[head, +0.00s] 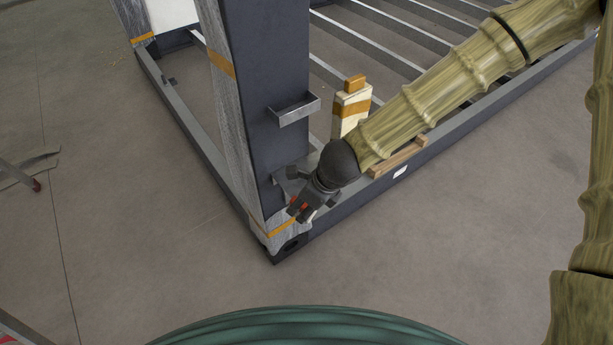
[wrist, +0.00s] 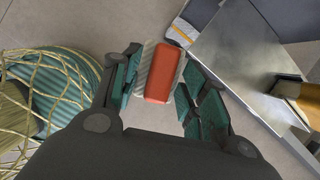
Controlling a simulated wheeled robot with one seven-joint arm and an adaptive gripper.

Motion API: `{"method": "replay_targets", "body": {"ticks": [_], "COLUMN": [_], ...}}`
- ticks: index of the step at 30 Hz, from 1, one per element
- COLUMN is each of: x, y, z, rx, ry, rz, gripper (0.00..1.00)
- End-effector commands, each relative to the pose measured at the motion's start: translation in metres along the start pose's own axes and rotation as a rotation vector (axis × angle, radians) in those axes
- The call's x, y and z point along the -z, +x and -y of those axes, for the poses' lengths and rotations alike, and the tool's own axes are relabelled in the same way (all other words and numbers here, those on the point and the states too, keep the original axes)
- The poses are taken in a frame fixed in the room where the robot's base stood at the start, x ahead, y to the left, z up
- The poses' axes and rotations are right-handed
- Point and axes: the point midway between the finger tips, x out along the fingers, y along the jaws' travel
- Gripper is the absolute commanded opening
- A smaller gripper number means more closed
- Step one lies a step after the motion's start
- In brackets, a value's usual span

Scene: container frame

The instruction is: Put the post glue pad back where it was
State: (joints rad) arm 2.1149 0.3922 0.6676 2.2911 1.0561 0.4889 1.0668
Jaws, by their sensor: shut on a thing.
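The glue pad, an orange-red block on a pale grey backing (wrist: 160,72), sits between the fingers of my gripper (wrist: 157,80) in the wrist view. My gripper is shut on it. In the head view my gripper (head: 303,209) is low at the front of the dark corner post (head: 248,75), and only a sliver of orange shows between its fingers. The pad stands clear of the metal shelf (wrist: 238,62) at the right of the wrist view. In the head view a lower metal bracket (head: 284,180) is partly hidden behind my gripper.
An upper metal bracket (head: 293,110) juts from the post. A cream block with orange bands (head: 350,107) stands behind my wrist. A wooden strip (head: 398,157) lies on the frame's front rail. Metal crossbars fill the frame behind. The floor in front (head: 150,240) is clear.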

Motion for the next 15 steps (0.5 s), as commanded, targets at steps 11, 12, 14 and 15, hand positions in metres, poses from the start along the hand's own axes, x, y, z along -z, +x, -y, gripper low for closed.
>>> {"method": "replay_targets", "body": {"ticks": [11, 12, 14, 15], "x": [-0.032, -0.035, -0.040, -0.043], "y": [0.017, 0.019, 0.022, 0.023], "z": [0.068, 0.075, 0.086, 0.093], "rx": [0.003, 0.003, 0.003, 0.002], "ry": [-0.002, 0.000, -0.001, -0.001], "rz": [-0.002, -0.002, -0.001, -0.003], "gripper": [0.25, 0.25, 0.25, 0.25]}}
